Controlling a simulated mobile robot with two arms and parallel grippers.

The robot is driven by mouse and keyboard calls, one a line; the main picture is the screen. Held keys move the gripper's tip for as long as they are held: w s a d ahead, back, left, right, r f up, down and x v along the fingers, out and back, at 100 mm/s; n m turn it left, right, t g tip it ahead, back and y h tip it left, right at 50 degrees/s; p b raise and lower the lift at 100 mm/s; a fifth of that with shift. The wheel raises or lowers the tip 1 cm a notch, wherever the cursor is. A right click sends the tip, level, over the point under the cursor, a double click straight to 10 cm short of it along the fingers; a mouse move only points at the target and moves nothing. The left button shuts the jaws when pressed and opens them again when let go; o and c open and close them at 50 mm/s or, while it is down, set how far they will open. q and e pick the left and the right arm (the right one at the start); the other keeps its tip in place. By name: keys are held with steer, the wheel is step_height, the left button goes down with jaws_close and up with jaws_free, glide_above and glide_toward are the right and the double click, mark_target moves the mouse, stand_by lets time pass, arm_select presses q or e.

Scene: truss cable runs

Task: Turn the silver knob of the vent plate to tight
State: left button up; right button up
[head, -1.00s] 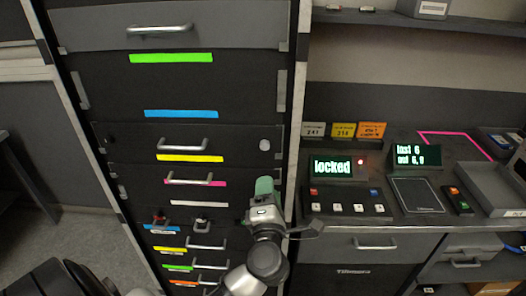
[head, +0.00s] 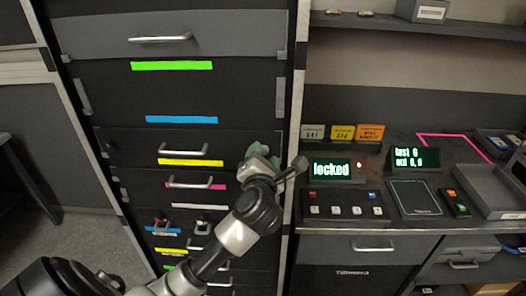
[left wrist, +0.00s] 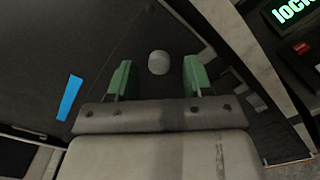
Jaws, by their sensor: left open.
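The silver knob (left wrist: 158,62) shows in the left wrist view as a small pale round cap on a dark panel, which I take for the vent plate (left wrist: 100,50). In the head view my gripper covers the knob, at the right end of the panel (head: 130,140) with a bar handle. My left gripper (head: 263,153) has green fingers and is open and empty. In the left wrist view the fingers (left wrist: 159,76) stand either side of the knob, with gaps; whether they reach its depth I cannot tell. My right gripper is not in view.
Several bar handles and coloured strips cover the rack front. A light upright post (head: 291,190) stands close right of my gripper. Beyond it, a console bears a display reading "locked" (head: 331,168) and a row of buttons (head: 345,205).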

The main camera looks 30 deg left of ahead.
arm_select(q)
steer(key=shift+w+a, duration=0.25)
steer(key=shift+w, duration=0.15)
